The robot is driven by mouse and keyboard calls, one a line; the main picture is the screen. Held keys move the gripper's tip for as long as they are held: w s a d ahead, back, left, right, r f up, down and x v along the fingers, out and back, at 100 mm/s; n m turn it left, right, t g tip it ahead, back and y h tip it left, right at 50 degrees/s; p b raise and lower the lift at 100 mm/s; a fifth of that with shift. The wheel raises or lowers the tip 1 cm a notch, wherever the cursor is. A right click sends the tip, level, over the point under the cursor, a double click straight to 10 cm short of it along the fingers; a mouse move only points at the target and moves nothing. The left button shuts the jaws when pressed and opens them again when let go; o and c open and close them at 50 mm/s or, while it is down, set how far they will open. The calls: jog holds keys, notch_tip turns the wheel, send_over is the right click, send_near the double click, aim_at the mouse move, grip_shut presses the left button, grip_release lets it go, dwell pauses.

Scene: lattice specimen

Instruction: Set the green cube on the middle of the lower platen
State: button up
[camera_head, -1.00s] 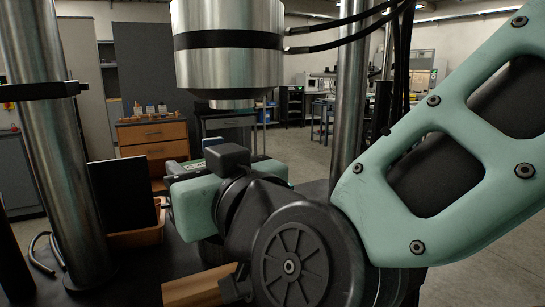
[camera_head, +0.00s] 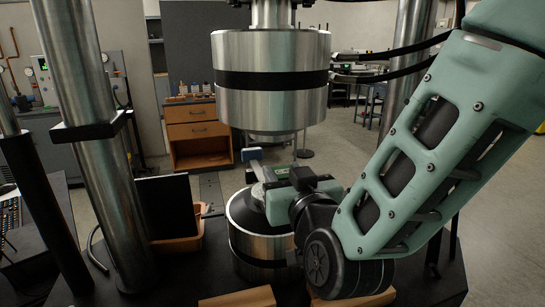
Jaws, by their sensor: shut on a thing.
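The upper platen (camera_head: 272,134) hangs above my gripper under a large silver cylinder, with a gap between.
Steel columns stand left (camera_head: 100,150) and right (camera_head: 408,65) of the platens. A black panel (camera_head: 165,205) and an orange-brown bin (camera_head: 185,235) are left of the lower platen. Wooden blocks (camera_head: 240,298) lie at the front. Black cables cross at upper right.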

jog(key=p+x, duration=0.1)
jog(key=x, duration=0.6)
jog(key=shift+p, duration=0.35)
jog(key=f, duration=0.1)
jog(key=f+p, duration=0.1)
jog(key=f, duration=0.1)
jog(key=shift+w+a, duration=0.15)
jog(key=shift+w, duration=0.2)
jog(key=shift+f, duration=0.3)
jog(key=shift+f, duration=0.1)
jog(key=shift+f, duration=0.15)
jog(key=o, duration=1)
jog(key=shift+c, duration=0.2)
